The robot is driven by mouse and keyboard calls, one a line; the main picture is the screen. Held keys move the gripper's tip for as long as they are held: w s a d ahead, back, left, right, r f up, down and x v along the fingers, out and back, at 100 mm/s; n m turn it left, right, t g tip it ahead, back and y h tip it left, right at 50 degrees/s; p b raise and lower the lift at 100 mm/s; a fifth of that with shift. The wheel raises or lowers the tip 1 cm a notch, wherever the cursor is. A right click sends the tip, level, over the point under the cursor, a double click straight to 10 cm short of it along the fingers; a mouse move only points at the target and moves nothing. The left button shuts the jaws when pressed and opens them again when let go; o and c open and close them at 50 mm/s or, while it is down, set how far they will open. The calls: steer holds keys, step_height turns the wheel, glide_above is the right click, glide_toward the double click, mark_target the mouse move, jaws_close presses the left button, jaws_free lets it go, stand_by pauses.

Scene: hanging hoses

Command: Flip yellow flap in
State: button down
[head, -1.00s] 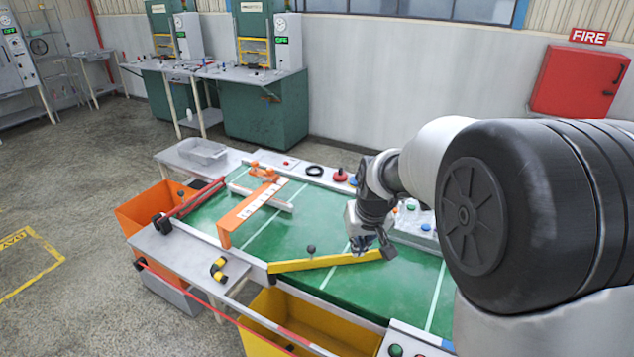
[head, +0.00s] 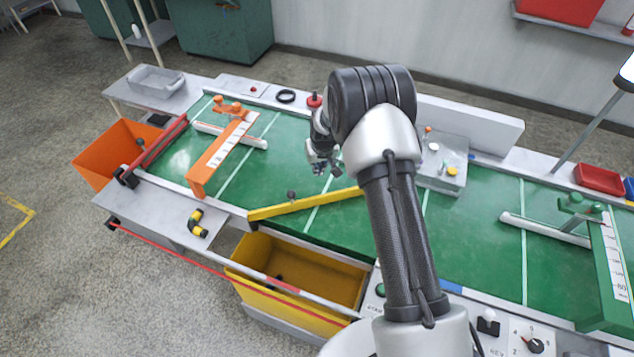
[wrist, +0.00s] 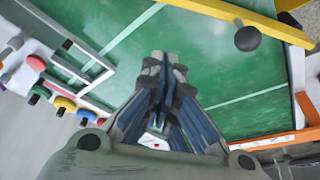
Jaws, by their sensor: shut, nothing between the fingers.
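The yellow flap (head: 290,207) is a long bar with a dark round knob (head: 291,195) on it. It lies slanted across the green belt (head: 280,165) from the near edge by the yellow bin, and its right end is hidden behind my arm. In the wrist view the flap (wrist: 215,8) runs along the top right, with its knob (wrist: 247,38) standing out. My gripper (head: 322,168) is over the belt on the far side of the flap, apart from it. In the wrist view its fingers (wrist: 165,62) are together and empty.
An orange flap (head: 220,155) crosses the belt at left, and a green gate (head: 610,260) stands at right. The yellow bin (head: 290,312) is below the near edge. A button panel (head: 440,165) is at the far edge. The belt between the orange flap and my gripper is clear.

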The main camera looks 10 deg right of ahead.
steer(key=b+x, duration=0.2)
steer(key=x, duration=0.8)
steer(key=shift+f, duration=0.25)
steer(key=s, duration=0.2)
steer(key=shift+s+r, duration=0.35)
steer(key=shift+s+d, duration=0.1)
steer(key=shift+s, duration=0.55)
steer(key=shift+s+f, duration=0.1)
